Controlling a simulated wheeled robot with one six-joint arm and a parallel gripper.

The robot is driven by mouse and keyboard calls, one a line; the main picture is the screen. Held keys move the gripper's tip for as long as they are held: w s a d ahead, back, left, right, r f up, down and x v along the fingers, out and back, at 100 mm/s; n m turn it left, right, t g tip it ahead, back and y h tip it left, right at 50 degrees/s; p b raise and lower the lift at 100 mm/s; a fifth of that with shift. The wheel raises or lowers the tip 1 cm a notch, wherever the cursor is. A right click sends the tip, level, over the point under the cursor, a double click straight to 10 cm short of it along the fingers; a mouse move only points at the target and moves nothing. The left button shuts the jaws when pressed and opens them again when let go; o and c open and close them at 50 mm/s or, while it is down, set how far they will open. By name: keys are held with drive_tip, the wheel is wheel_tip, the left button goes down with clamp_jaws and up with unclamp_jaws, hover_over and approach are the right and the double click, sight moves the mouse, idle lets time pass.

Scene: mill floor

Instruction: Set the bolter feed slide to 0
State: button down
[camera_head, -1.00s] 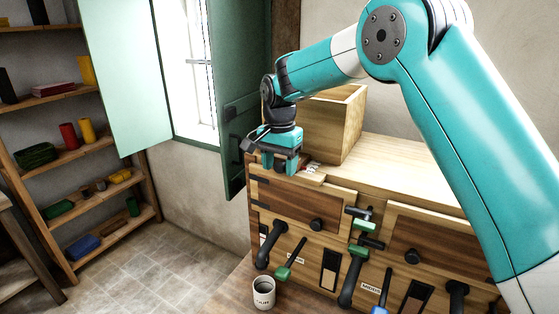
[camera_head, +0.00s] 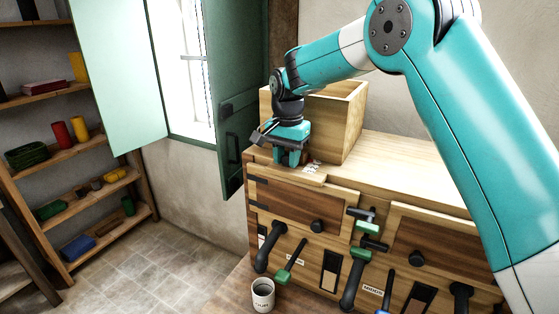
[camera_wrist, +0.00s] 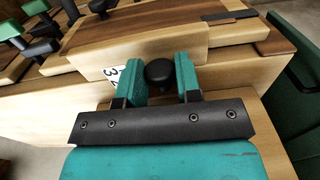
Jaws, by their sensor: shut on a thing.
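A round black knob (camera_wrist: 160,72), apparently the slide's, stands between the two teal fingers of my gripper (camera_wrist: 160,88) in the wrist view. My gripper is closed on it. A white number plate (camera_wrist: 116,75) lies just left of the fingers; a 3 and part of another digit show. In the head view my gripper (camera_head: 290,160) is at the left end of the wooden cabinet's top, and the number plate (camera_head: 312,167) shows just right of it. The knob is hidden there by the fingers. I cannot read the slide's setting.
An open wooden box (camera_head: 340,118) stands close behind my gripper. The cabinet front (camera_head: 300,205) carries drawers and several levers, including a green-handled one (camera_head: 283,276). A cup (camera_head: 262,295) stands below. A green shutter (camera_head: 229,130) is at the left.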

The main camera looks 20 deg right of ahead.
drive_tip(key=shift+s+a, duration=0.2)
drive_tip(key=shift+s, duration=0.1)
drive_tip(key=c, duration=0.8)
unclamp_jaws()
drive_tip(key=shift+c, duration=0.2)
drive_tip(key=shift+a, duration=0.15)
drive_tip(key=shift+r, duration=0.1)
wheel_tip(320, 180, up, 17)
drive_tip(key=b, duration=0.2)
drive_tip(key=shift+r+b, duration=0.2)
drive_tip(key=shift+b, duration=0.1)
